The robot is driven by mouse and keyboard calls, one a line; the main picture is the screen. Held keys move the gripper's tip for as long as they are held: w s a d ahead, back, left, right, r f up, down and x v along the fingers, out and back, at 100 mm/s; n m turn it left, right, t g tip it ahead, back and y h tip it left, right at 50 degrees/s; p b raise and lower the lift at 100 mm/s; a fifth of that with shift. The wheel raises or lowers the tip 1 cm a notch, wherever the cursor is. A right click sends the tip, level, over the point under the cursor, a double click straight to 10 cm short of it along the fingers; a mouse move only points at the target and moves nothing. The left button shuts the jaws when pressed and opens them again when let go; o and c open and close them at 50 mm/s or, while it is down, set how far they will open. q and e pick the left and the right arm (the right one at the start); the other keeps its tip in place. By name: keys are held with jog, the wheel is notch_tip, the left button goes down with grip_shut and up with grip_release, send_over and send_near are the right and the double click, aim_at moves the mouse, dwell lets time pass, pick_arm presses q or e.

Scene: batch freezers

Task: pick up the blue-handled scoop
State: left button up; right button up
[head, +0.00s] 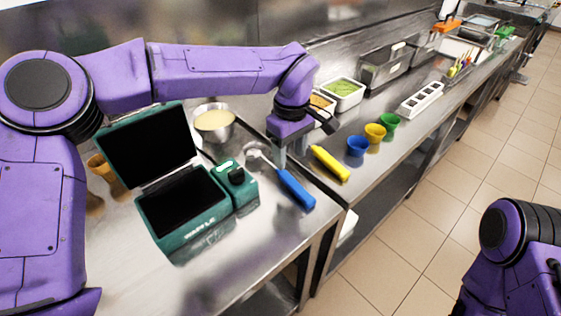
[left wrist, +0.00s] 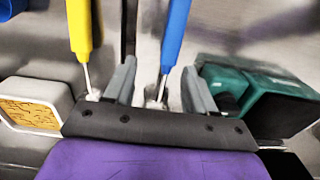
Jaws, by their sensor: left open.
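The blue-handled scoop (head: 296,188) lies on the steel counter beside the green waffle maker, its handle toward the counter's front edge and its metal end toward the bowl. My left gripper (head: 279,160) points down over the scoop near where the handle meets the metal shaft. In the left wrist view, my left gripper (left wrist: 158,70) is open and empty, and the scoop's blue handle (left wrist: 175,35) and thin shaft appear between the two fingers. I cannot tell the exact height of the fingertips above the counter. My right arm shows at lower right, but its gripper is out of frame.
The green waffle maker (head: 185,215) stands open left of the scoop. A yellow-handled tool (head: 330,164) lies close on the right. A bowl of batter (head: 214,123) is behind. Blue (head: 357,146), yellow (head: 375,133) and green (head: 390,121) cups stand farther right. The counter's front is clear.

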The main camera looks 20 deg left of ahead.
aim_at(286, 176)
pick_arm(q)
jog(key=shift+s+a+f, duration=0.1)
jog(key=shift+s+f, duration=0.2)
jog(key=shift+s, duration=0.35)
jog(key=shift+s+f, duration=0.25)
jog(key=shift+s, duration=0.35)
jog(key=shift+s+a+f+p, duration=0.1)
jog(key=shift+f+p, duration=0.1)
jog(key=shift+f, duration=0.15)
jog(key=shift+s+a+f+p, duration=0.1)
jog(key=shift+f+p, duration=0.05)
jog(key=shift+f, duration=0.2)
jog(key=f, duration=0.1)
jog(key=w+f, duration=0.1)
jog(key=f, duration=0.1)
jog(key=w+f, duration=0.1)
jog(key=shift+f, duration=0.25)
jog(key=shift+s+d+r, duration=0.1)
jog(key=shift+s+r, duration=0.1)
jog(key=shift+s, duration=0.15)
jog(key=shift+s+r, duration=0.1)
jog(key=c, duration=0.4)
grip_shut()
pick_arm(e)
jog(key=shift+s+r, duration=0.7)
jog(key=shift+s, duration=0.1)
